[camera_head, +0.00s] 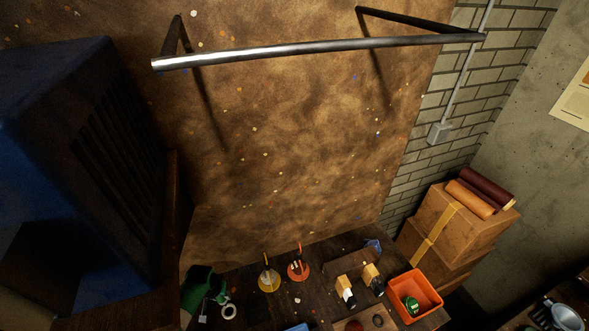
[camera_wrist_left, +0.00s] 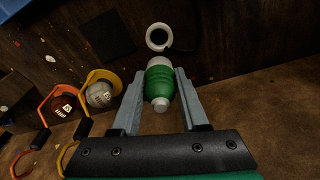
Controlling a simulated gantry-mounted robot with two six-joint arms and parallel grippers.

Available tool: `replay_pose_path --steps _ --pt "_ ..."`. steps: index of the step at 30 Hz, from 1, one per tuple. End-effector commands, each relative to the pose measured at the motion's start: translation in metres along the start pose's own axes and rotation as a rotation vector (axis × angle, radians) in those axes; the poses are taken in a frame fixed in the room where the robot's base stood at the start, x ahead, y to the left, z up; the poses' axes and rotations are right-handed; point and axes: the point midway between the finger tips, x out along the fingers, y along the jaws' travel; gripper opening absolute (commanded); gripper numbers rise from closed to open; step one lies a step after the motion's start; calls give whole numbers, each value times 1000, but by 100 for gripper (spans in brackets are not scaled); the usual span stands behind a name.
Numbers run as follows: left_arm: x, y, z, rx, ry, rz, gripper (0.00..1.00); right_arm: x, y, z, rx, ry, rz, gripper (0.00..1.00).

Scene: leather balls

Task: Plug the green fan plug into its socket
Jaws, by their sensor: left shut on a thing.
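My left gripper (camera_wrist_left: 164,78) is shut on a green plug (camera_wrist_left: 160,83) with pale ends, held between its two grey fingers. Beyond the plug in the left wrist view is a white ring (camera_wrist_left: 159,37) with a dark middle. It may be the socket; I cannot tell for sure. The plug's far end points toward the ring, with a small gap in the picture; the depth between them is unclear. In the head view the white ring (camera_head: 229,311) is on the dark table, beside my green left arm. The held plug is hard to make out there. My right gripper is not in view.
A yellow-looped piece (camera_head: 269,281) and an orange-looped piece (camera_head: 298,270) are right of the ring. An orange bin (camera_head: 431,284) with a green object stands at the table's right. A large blue louvred box (camera_head: 75,140) fills the left, and a metal rail (camera_head: 310,50) crosses above.

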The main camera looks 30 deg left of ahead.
Motion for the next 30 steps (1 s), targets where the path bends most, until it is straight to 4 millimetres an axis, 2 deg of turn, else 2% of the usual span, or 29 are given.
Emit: replay_pose_path --steps 1,5,14,30 --pt "14 0 3 0 -1 0 0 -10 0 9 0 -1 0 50" --pt "35 0 6 0 -1 -1 0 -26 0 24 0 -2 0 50" --pt "37 0 6 0 0 -1 0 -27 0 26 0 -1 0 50" --pt "87 0 14 0 0 -1 0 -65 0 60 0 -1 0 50"
